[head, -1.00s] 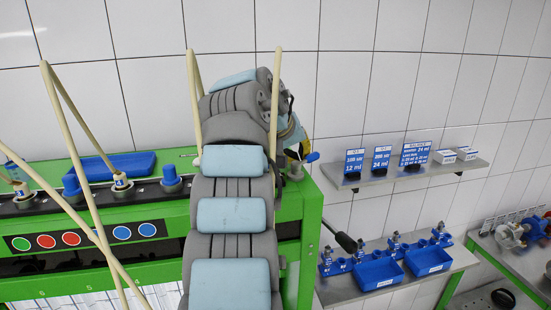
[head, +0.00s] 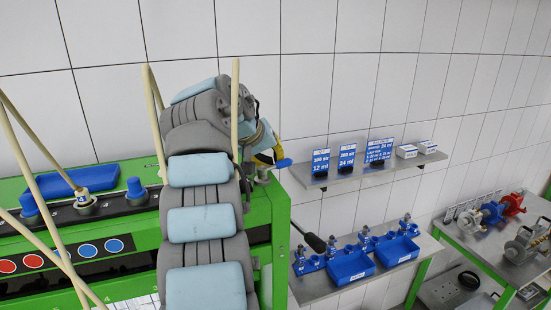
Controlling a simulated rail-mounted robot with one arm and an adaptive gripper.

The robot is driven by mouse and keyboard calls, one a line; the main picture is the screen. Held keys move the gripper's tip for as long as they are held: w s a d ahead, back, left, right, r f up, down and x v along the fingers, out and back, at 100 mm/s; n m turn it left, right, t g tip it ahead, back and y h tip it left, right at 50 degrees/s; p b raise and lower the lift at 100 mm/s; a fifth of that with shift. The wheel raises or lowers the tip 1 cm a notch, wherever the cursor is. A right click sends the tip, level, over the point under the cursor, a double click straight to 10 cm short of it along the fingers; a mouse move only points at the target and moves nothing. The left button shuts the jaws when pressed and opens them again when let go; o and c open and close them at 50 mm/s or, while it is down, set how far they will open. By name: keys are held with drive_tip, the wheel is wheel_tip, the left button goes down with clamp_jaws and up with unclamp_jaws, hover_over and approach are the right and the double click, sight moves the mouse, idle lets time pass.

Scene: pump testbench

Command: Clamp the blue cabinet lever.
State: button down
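A small blue piece (head: 284,163), which looks like the lever's end, sticks out at the right end of the green cabinet (head: 278,207), beside a yellow part (head: 266,156). My gripper is at the far end of my grey and light-blue arm, close to this blue piece in the picture. The arm hides most of the gripper, and its fingertips cannot be made out. I cannot tell whether it touches the lever.
Beige hoses rise around my arm. A blue tray (head: 65,182) and blue knobs sit on the cabinet top. A black-knobbed rod (head: 310,238) projects right of the cabinet. A shelf with blue signs (head: 347,160) and a lower shelf with blue bins (head: 350,266) are at right.

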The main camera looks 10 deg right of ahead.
idle(0.6)
drive_tip(key=v, duration=0.6)
drive_tip(key=shift+v, duration=0.8)
